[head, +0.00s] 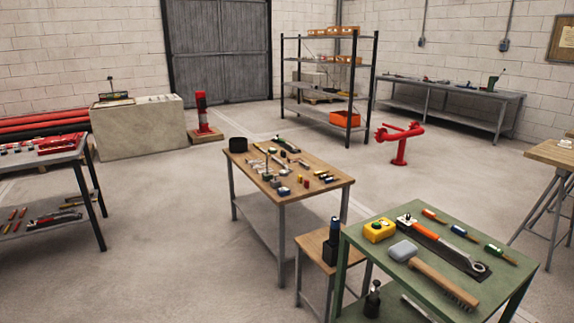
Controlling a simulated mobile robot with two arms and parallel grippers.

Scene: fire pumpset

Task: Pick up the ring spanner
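On the green-topped table (375,254) at the front right lies a long dark strip with an orange part at its far left end. A grey ring-shaped end (478,268), which looks like that of a ring spanner, shows at the strip's near right end. How far the spanner's shaft runs along the strip is too small to tell. Neither of my grippers is in view.
A wooden brush (445,283), a yellow box (379,230) and several screwdrivers (459,231) lie around it. A wooden-topped workbench (335,186) with small parts stands behind. A red hydrant (399,150) stands on the floor. Open floor lies left of the workbench.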

